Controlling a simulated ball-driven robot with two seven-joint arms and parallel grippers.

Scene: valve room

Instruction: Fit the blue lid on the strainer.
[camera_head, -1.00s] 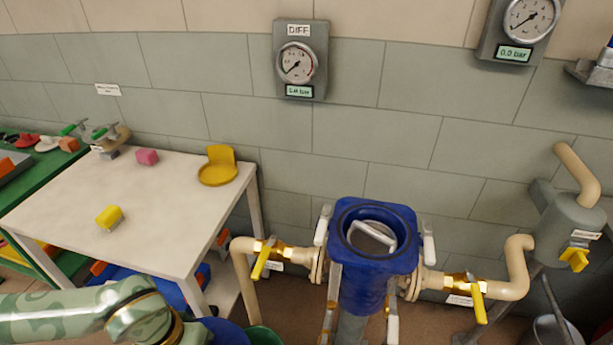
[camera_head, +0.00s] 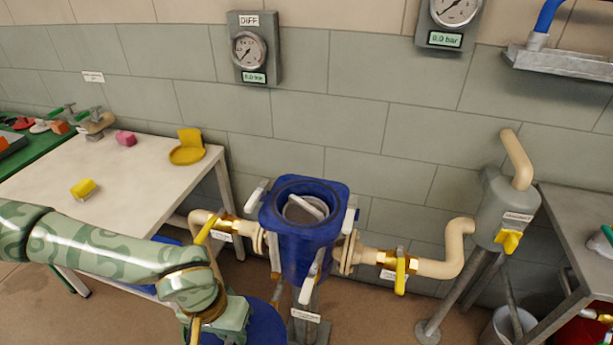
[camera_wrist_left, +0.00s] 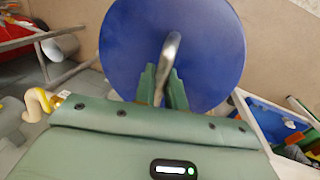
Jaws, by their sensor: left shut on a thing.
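The blue strainer (camera_head: 322,232) stands between two pipe ends in the head view. Its top is open, and a basket with a pale handle (camera_head: 309,207) sits inside. My left gripper (camera_head: 222,322) is low in front of the strainer, to its left. In the left wrist view it (camera_wrist_left: 163,84) is shut on the metal bar handle (camera_wrist_left: 168,60) of the round blue lid (camera_wrist_left: 215,40). The lid (camera_head: 265,322) also shows in the head view, cut by the bottom edge, apart from the strainer and below its rim. My right gripper is out of view.
Pale clamp handles (camera_head: 257,191) stand out around the strainer rim. Yellow-handled valves (camera_head: 401,272) sit on both pipes. A white table (camera_head: 130,180) with a yellow holder (camera_head: 187,150) is at left. A grey bench (camera_head: 575,230) and a bucket (camera_head: 510,328) are at right.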

